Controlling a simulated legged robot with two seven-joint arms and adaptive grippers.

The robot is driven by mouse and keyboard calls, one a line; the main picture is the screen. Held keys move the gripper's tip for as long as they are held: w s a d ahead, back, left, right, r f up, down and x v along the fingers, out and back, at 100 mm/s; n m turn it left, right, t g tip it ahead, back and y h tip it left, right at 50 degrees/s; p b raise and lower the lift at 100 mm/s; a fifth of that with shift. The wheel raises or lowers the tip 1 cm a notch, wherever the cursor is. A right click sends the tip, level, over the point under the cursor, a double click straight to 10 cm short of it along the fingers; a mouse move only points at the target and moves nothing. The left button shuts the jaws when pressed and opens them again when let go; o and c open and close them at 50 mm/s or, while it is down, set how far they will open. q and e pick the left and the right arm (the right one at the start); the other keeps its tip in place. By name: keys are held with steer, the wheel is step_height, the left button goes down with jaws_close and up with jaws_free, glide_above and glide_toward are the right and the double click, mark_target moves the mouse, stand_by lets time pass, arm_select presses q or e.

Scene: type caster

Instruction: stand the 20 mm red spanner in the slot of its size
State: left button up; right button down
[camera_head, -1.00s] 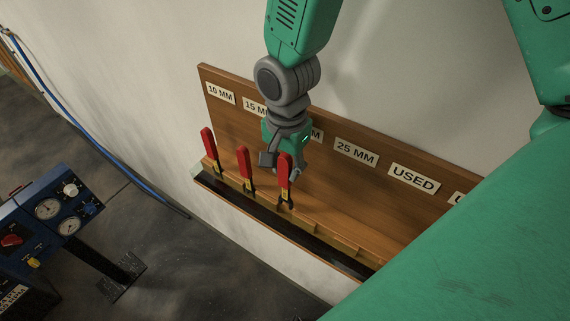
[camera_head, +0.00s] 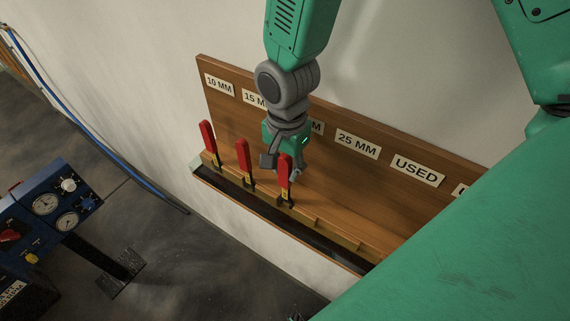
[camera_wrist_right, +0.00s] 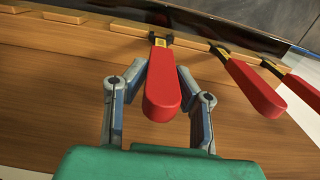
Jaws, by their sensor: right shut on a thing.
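My right gripper (camera_head: 283,165) is shut on the red handle of a spanner (camera_head: 285,170) at the wooden rack. The wrist view shows its fingers (camera_wrist_right: 161,78) on both sides of the red handle (camera_wrist_right: 162,95). The spanner stands roughly upright, with its yellow band and dark lower end at the rack's ledge. It is third in the row, below a label (camera_head: 317,128) mostly hidden by my gripper; only an "M" shows. Whether its end is fully seated is unclear. Two similar red spanners stand to its left, below the 10 MM (camera_head: 219,85) and 15 MM (camera_head: 254,99) labels. My left gripper is not seen.
The wooden rack board (camera_head: 330,185) stands against the wall. The places below the 25 MM (camera_head: 357,145) and USED (camera_head: 417,171) labels look empty. A blue gauge panel (camera_head: 40,215) is at the left. My green body covers the lower right.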

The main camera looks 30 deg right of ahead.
steer(key=shift+f+b, duration=0.5)
steer(key=shift+f, duration=0.5)
steer(key=c, duration=1.2)
jaws_free()
steer(key=shift+w+r, duration=0.1)
steer(key=shift+r, duration=0.35)
step_height(320, 180, up, 11)
